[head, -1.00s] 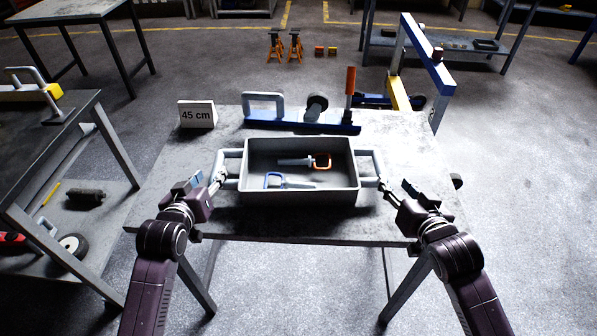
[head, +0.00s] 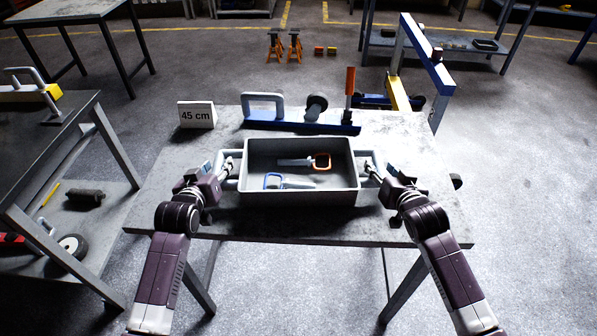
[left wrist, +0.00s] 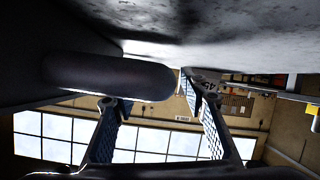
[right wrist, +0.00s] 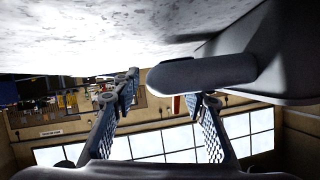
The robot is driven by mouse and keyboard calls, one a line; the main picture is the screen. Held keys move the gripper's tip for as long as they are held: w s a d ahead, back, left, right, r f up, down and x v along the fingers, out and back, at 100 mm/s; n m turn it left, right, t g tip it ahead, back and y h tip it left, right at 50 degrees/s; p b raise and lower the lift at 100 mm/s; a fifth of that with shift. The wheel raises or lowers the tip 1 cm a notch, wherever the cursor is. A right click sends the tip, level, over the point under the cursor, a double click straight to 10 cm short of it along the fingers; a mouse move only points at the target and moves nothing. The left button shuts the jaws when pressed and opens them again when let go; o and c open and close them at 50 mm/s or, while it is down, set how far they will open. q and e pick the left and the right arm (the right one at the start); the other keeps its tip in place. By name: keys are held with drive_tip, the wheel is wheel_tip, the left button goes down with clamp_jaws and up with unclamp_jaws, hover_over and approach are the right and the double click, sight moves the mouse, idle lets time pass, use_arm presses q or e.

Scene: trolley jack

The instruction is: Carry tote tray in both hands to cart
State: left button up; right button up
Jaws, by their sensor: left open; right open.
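The grey tote tray (head: 299,198) stands on the worktable, with a pale bar handle on its left side and another on its right. Inside lie an orange-looped tool (head: 322,161) and a blue-looped tool (head: 272,181). My left gripper (head: 227,165) is open at the left handle. In the left wrist view, that handle (left wrist: 105,76) reaches across near the fingertips. My right gripper (head: 369,167) is open at the right handle. In the right wrist view, the end of that handle (right wrist: 200,73) lies near the fingertips. I cannot tell which piece is the cart.
The worktable (head: 240,222) has a "45 cm" sign (head: 197,115) and a blue bar assembly (head: 290,124) behind the tray. A dark bench with a lower shelf (head: 50,125) stands at left. A blue and yellow frame (head: 428,62) stands behind right. Floor at right is open.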

use_arm(q)
drive_tip(key=shift+w+f, duration=0.2)
drive_tip(key=shift+w, duration=0.3)
use_arm(e)
drive_tip(key=shift+x, duration=0.8)
use_arm(q)
drive_tip(key=shift+c, duration=0.5)
use_arm(e)
drive_tip(key=shift+c, duration=0.5)
use_arm(q)
clamp_jaws()
use_arm(e)
clamp_jaws()
use_arm(q)
drive_tip(key=shift+w+r, duration=0.1)
drive_tip(key=shift+r, duration=0.2)
use_arm(e)
drive_tip(key=shift+w+r, duration=0.1)
drive_tip(key=shift+r, duration=0.25)
